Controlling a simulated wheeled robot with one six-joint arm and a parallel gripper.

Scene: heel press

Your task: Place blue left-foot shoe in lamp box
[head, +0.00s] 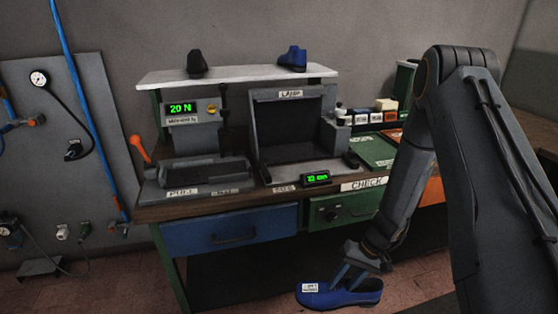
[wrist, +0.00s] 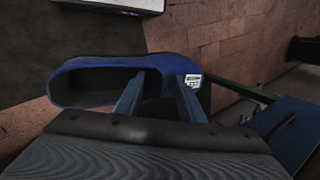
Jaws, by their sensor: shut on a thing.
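A blue shoe (head: 345,296) with a white label hangs in my gripper (head: 349,281), low in front of the bench and below its drawers. In the wrist view the blue shoe (wrist: 72,72) lies across the picture, opening at the left and label at the right. My gripper (wrist: 158,95) is shut on it, with its fingers at the shoe's upper. I cannot tell whether it is a left-foot shoe. The lamp box (head: 256,133), grey and marked LAMP, stands on the bench with its front open and its inside dark. The held shoe is apart from it.
A white shelf (head: 235,75) above the bench carries a dark shoe (head: 197,64) and another blue shoe (head: 293,57). A press with a green readout (head: 180,108) stands left of the lamp box. A small display (head: 315,178) sits before it. Bottles and small boxes are at right.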

